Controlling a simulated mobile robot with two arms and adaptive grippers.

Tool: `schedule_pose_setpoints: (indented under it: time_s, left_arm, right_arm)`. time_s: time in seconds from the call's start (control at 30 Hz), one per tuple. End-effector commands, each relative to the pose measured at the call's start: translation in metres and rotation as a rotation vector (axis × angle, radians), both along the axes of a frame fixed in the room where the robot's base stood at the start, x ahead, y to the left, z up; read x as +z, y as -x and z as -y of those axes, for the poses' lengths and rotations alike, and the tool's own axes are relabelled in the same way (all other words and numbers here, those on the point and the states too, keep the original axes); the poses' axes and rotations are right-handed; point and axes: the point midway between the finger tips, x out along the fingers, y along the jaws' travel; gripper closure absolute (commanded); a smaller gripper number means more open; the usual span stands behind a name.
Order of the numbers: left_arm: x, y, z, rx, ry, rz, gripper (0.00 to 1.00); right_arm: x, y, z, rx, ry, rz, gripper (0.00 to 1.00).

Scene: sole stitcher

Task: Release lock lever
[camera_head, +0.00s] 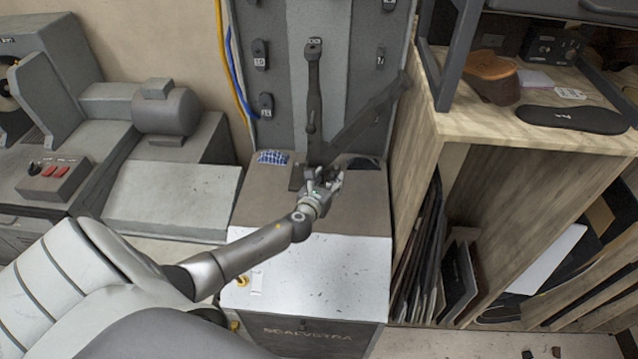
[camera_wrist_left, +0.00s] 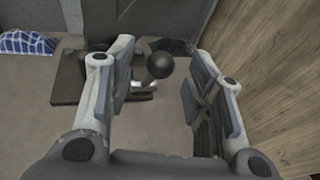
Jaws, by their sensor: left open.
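The lock lever seems to be the short lever with a black ball knob (camera_wrist_left: 160,65) and a pale metal part at its foot, in the left wrist view. My left gripper (camera_wrist_left: 162,78) is open, and the knob shows between its two spread fingers, nearer the far ends. I cannot tell whether either finger touches it. In the head view my left gripper (camera_head: 325,182) is over the brown top of the sole stitcher (camera_head: 262,190), at the foot of its dark upright arm (camera_head: 314,95). It hides the lever there. My right gripper is not in view.
A dark slanted arm (camera_head: 365,118) rises right of the upright one. A blue checked cloth (camera_head: 272,157) lies at the back left of the brown top. A wooden shelf unit (camera_head: 455,130) stands close on the right. Another grey machine (camera_head: 60,145) stands on the left.

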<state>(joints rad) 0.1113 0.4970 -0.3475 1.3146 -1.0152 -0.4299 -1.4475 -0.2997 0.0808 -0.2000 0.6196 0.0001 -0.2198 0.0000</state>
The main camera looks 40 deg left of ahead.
Motion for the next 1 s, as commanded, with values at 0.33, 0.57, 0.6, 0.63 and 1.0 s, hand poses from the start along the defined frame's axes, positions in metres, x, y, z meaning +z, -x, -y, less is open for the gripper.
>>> schedule_pose_setpoints:
  time_s: [0.33,0.57,0.6,0.63,1.0]
  left_arm:
    - [0.014,0.048,0.013,-0.001,0.0,-0.001,0.53]
    - [0.02,0.069,0.018,0.001,-0.001,0.001,0.53]
    - [0.021,0.07,0.019,0.001,-0.001,0.001,0.53]
    - [0.021,0.071,0.019,0.001,-0.001,0.002,0.53]
    - [0.022,0.073,0.019,0.002,-0.002,0.001,0.53]
  right_arm:
    - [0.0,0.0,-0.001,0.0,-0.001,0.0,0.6]
    - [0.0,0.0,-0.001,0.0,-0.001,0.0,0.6]
    - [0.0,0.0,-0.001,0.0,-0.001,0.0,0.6]
    - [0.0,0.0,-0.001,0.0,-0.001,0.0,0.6]
    - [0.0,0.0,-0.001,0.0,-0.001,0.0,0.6]
